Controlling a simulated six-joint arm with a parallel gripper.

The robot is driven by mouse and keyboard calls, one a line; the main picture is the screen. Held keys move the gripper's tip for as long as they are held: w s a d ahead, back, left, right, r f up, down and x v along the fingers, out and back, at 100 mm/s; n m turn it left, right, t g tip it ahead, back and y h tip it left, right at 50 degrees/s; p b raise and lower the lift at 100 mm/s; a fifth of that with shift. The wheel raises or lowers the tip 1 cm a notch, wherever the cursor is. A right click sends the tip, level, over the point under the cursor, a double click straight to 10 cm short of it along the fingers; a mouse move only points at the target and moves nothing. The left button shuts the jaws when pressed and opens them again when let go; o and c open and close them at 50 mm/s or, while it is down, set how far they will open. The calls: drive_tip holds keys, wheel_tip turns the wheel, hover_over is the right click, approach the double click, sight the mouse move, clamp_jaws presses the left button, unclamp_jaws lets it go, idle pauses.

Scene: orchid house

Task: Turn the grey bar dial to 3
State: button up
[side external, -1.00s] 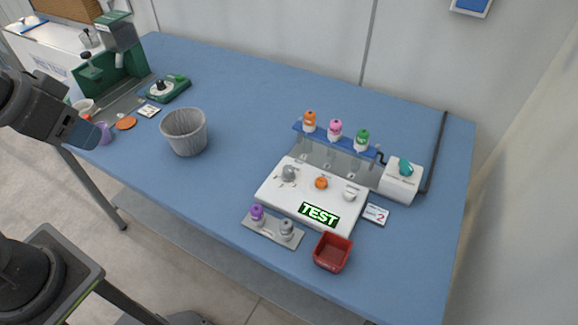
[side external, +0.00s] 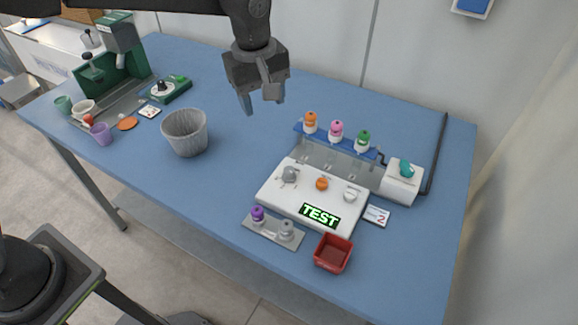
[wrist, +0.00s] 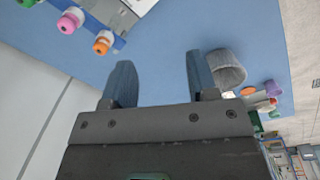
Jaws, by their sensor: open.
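The grey dial (side external: 289,174) sits at the left end of the top of a white panel box (side external: 276,197) in the side view. Its bar's setting is too small to read. An orange knob (side external: 321,184) and a white knob (side external: 350,195) are to its right on the same box. A green "TEST" display (side external: 319,215) is on the box's front. My gripper (side external: 259,100) is open and empty, high above the table, behind and left of the panel. Its two fingers also show apart in the wrist view (wrist: 159,70), where the grey dial cannot be made out.
A blue rack (side external: 325,139) with orange, pink and green-capped bottles stands behind the panel. A white box with a teal knob (side external: 406,169) and a card reading 2 (side external: 377,215) are right. A red tray (side external: 333,253) is in front; a grey basket (side external: 185,132) stands left.

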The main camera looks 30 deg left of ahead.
drive_tip(key=n, duration=0.2)
hover_over(289, 170)
wheel_tip(289, 170, down, 6)
drive_tip(key=shift+g, duration=0.4)
wheel_tip(289, 170, down, 13)
drive_tip(key=shift+f, duration=0.1)
drive_tip(key=c, duration=0.9)
